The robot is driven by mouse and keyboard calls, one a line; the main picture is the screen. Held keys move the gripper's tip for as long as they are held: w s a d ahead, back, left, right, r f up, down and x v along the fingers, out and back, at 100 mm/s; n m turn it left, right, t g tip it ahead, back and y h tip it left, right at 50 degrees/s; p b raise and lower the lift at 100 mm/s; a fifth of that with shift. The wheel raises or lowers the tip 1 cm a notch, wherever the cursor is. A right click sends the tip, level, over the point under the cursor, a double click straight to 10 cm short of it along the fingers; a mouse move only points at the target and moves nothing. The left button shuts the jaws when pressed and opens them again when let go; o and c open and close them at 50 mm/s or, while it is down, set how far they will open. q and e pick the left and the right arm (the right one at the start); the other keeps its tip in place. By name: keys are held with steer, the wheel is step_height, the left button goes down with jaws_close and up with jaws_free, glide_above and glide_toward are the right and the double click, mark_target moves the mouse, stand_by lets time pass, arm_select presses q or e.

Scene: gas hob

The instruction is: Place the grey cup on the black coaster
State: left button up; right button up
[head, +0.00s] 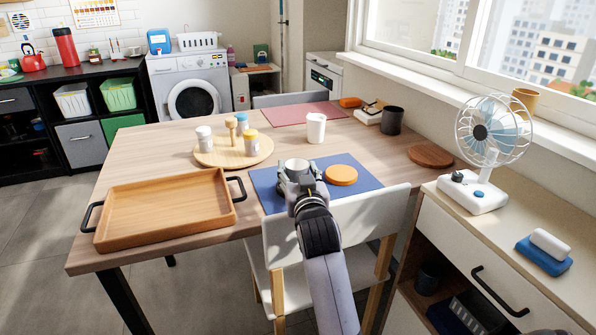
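A pale grey-white cup (297,165) stands at the blue placemat, partly hidden by my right gripper (299,176). The gripper's fingers lie on either side of the cup, and I cannot tell whether they press on it. A dark grey cup (392,121) stands upright at the table's right back. A round orange coaster (341,175) lies on the blue placemat (268,190), just right of the gripper. A round brown coaster (431,155) lies at the table's right edge. I see no coaster that is clearly black. My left gripper is out of view.
A wooden tray (165,234) with black handles fills the table's left front. A round board (233,158) holds several small jars. A white cup (316,127) stands behind the placemat. A white chair (384,213) is at the front, and a fan (486,139) stands on the right cabinet.

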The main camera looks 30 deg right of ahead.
steer(key=o, duration=0.4)
steer(key=shift+r, duration=0.2)
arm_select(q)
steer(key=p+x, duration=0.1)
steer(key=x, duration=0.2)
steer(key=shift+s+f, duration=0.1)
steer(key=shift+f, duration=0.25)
arm_select(e)
steer(key=v, duration=0.7)
steer(key=shift+s+a, duration=0.1)
steer(key=shift+s, duration=0.15)
